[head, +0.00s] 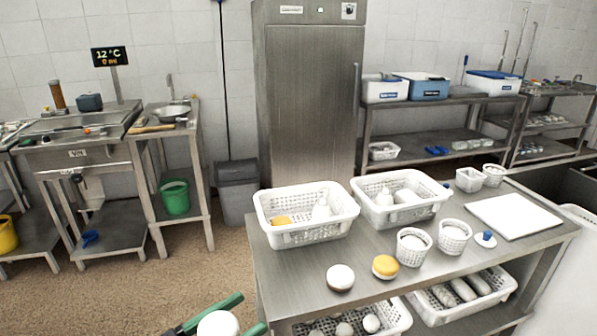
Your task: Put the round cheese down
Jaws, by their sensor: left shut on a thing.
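My left gripper (249,312) is at the bottom edge, with green fingers on either side of a white round cheese (218,324). It is shut on the cheese, whose lower part is cut off by the picture edge. The gripper and cheese are left of the near end of the steel table (300,268) in this view. Whether the cheese is above the table height cannot be told. My right gripper is not in view.
On the table stand two white perforated baskets (303,236) (385,219), small perforated cups (412,250), a white board (512,217), a white-topped round item (340,276) and a yellow one (385,266). The table's near left corner is bare. More baskets (455,309) sit on the lower shelf.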

